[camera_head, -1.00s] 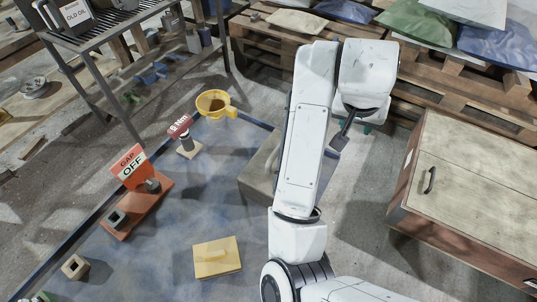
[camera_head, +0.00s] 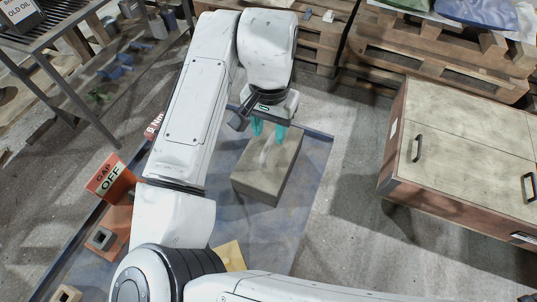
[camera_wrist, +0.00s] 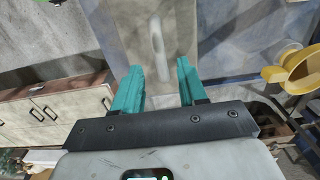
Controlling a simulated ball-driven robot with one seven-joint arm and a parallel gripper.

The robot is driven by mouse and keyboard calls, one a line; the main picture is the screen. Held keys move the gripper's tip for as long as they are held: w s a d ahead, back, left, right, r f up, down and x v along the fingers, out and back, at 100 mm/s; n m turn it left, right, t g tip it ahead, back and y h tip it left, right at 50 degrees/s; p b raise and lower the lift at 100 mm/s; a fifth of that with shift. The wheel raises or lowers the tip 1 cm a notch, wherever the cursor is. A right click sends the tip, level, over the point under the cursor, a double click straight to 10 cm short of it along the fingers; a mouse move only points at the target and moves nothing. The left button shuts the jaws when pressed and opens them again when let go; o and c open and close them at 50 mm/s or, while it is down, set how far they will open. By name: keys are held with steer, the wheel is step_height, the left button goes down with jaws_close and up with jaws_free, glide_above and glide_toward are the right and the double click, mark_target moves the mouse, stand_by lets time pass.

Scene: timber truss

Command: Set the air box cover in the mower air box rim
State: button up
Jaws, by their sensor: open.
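A grey-brown box (camera_head: 262,178) stands on the blue mat, with a pale oblong raised piece (camera_head: 266,155) on its top. The box top also shows in the wrist view (camera_wrist: 128,22), with the pale piece (camera_wrist: 157,40) beyond the fingers. My gripper (camera_head: 268,130) is open and empty, its teal fingertips near the box's far end. In the wrist view my gripper (camera_wrist: 161,84) has a clear gap between the fingers. A yellow plate (camera_head: 233,254) is mostly hidden by my arm. I cannot tell which piece is the air box cover or rim.
A yellow funnel (camera_wrist: 294,72) is at the right of the wrist view. A wooden cabinet (camera_head: 455,150) stands at right, pallets (camera_head: 430,55) behind. The mat's right strip (camera_head: 300,215) is clear.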

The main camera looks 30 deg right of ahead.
mark_target(270, 142)
steer(key=shift+f+p, duration=0.35)
steer(key=shift+f, duration=2.5)
jaws_close()
